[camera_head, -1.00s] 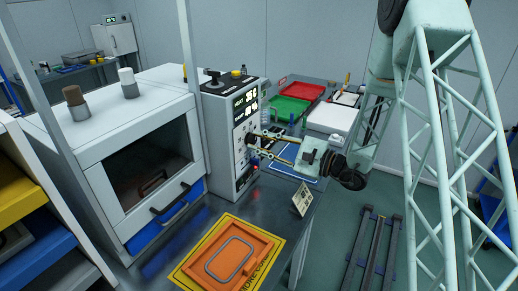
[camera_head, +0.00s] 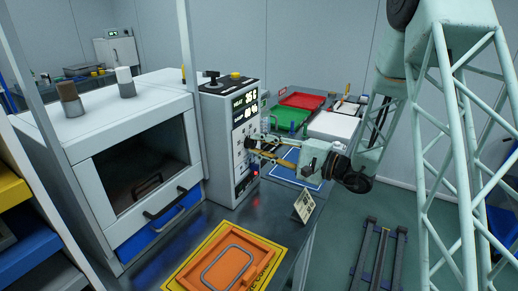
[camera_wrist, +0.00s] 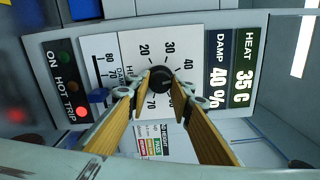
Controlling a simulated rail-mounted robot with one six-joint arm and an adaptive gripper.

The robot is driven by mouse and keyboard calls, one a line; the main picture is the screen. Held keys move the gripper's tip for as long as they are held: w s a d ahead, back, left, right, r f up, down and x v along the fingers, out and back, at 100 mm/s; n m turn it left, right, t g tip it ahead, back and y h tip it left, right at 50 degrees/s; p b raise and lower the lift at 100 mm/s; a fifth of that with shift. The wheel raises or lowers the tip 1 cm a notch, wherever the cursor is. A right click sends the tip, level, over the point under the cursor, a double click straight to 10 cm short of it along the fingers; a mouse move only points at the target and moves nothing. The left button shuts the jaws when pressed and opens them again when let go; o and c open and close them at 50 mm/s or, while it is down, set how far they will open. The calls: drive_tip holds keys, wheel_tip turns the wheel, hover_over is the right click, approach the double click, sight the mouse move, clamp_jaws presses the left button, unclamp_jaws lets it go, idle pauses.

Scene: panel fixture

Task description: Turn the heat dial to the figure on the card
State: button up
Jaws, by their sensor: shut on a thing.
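The heat dial (camera_wrist: 160,80) is a round black knob on the panel's white scale plate, with figures such as 20, 30, 40 and 70 around it. My gripper (camera_wrist: 160,91) is shut on the dial, one wood-faced finger on each side. In the head view my gripper (camera_head: 259,146) reaches the panel from the right. The knob's pointer cannot be made out. The display (camera_wrist: 243,70) reads HEAT 35 C and DAMP 40 %. The small pale card (camera_head: 304,206) stands tilted on the bench; its figure is too small to read.
A blue slider (camera_wrist: 98,96) on the DAMP scale is close left of the fingers. A red lamp (camera_wrist: 82,110) by TRIP is lit. An oven-like cabinet (camera_head: 140,165) stands left of the panel. An orange tray (camera_head: 230,262) lies on the bench in front.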

drive_tip(key=shift+n, duration=1.2)
drive_tip(key=o, duration=0.8)
drive_tip(key=shift+o, duration=0.2)
drive_tip(key=shift+s+d, duration=0.1)
drive_tip(key=shift+d, duration=0.05)
drive_tip(key=v, duration=1.1)
drive_tip(key=shift+s+d, duration=0.15)
drive_tip(key=shift+d, duration=0.15)
